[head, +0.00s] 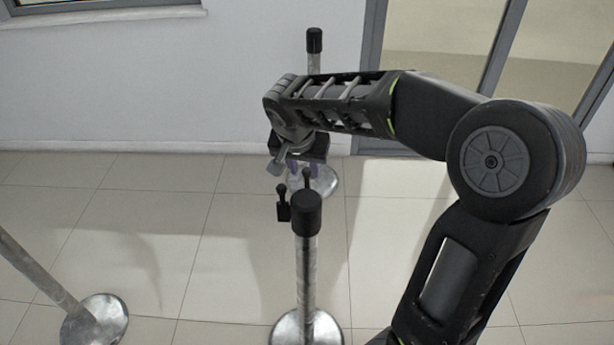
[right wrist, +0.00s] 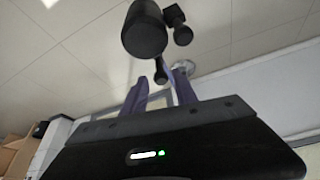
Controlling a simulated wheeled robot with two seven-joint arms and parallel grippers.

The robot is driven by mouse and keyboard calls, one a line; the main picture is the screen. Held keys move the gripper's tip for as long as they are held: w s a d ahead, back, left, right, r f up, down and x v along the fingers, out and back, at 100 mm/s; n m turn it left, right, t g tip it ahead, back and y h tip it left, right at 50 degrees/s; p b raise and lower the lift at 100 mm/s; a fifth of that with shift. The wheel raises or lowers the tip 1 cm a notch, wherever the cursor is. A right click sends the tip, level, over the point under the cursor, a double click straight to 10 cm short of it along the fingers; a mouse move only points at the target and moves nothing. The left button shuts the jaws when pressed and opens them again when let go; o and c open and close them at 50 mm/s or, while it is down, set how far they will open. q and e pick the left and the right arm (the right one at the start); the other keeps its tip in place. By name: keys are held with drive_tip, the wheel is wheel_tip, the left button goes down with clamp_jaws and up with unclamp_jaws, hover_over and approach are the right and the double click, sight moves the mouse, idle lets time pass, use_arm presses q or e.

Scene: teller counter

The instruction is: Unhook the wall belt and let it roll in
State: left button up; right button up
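A metal post with a black cylindrical head (head: 306,215) stands in front of me. A small black peg (head: 307,180) sticks out on its far side, and a black knob-ended piece (head: 283,205) on its left. My right gripper (head: 304,168) is just beyond this head, pointing down. In the right wrist view its two purple fingers (right wrist: 159,95) are apart, with the black peg (right wrist: 160,70) reaching toward the gap between them. The post head (right wrist: 143,32) is just beyond the fingertips. I cannot make out any belt strip. My left gripper is out of view.
A second black-topped post (head: 314,42) stands behind my right wrist, near the wall. Another post (head: 42,270) leans across the left edge of the picture, with its round base (head: 95,320) on the tiles. The tiled floor (head: 150,220) between is clear.

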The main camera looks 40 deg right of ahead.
sight(306, 173)
drive_tip(key=x, duration=0.6)
drive_tip(key=shift+p, duration=0.4)
drive_tip(key=shift+c, duration=0.2)
clamp_jaws()
idle(0.7)
